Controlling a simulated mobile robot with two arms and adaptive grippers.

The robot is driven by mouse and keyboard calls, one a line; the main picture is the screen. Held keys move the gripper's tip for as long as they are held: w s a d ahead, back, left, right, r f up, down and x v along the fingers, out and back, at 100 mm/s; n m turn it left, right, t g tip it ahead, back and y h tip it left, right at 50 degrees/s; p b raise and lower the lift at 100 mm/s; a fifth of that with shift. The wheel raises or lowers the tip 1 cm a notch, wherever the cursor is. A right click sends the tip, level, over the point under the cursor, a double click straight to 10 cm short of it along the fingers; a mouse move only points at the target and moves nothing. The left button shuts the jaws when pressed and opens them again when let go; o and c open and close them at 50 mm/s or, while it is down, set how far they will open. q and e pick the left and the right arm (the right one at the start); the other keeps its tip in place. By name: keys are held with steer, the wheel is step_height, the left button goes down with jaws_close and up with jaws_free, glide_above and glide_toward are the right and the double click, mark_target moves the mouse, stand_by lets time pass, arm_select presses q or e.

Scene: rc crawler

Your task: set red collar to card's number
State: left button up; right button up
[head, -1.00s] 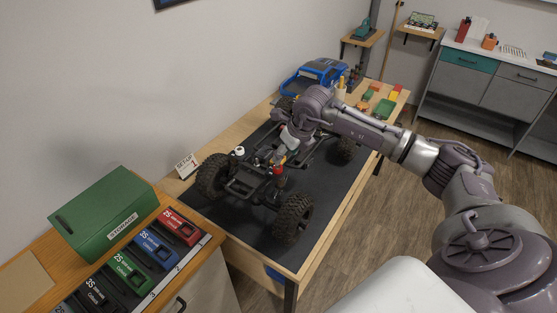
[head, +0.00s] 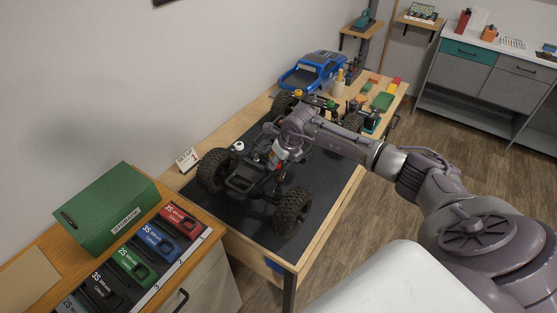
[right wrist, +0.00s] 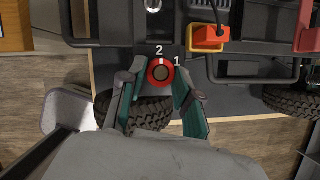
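In the head view my right gripper (head: 283,150) is down at the front of the crawler (head: 245,180). The card (head: 187,160) stands behind the crawler's front wheel and reads 1. My left gripper is out of view.
The crawler stands on a dark mat (head: 322,203) on a wooden table. A blue body shell (head: 312,72) and small parts lie at the far end. A green storage box (head: 108,210) and several coloured packs are on the near cabinet. An orange connector (right wrist: 208,38) sits near the collar.

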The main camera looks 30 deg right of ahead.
jaws_close()
steer(key=shift+f+b, duration=0.1)
steer(key=shift+b, duration=0.5)
steer(key=n+y+b, duration=0.1)
steer(key=n+b, duration=0.1)
steer(key=b, duration=0.1)
steer(key=n+g+y+b, duration=0.1)
steer(key=n+b, duration=0.2)
steer(key=b, duration=0.1)
steer(key=n+b, duration=0.3)
steer(key=b, duration=0.1)
steer(key=shift+w+d+f+y, duration=0.1)
steer(key=shift+w+d+y, duration=0.2)
steer(key=shift+y, duration=0.1)
steer(key=shift+r+n+g+y+b, duration=0.2)
steer(key=shift+n+g+b, duration=0.2)
steer(key=shift+n+b, duration=0.45)
steer(key=shift+r+n+g+y+b, duration=0.15)
steer(key=shift+n+g+b, duration=0.35)
steer(key=shift+n, duration=0.55)
steer(key=o, duration=0.6)
jaws_free()
steer(key=shift+f, duration=0.1)
steer(key=shift+d, duration=0.1)
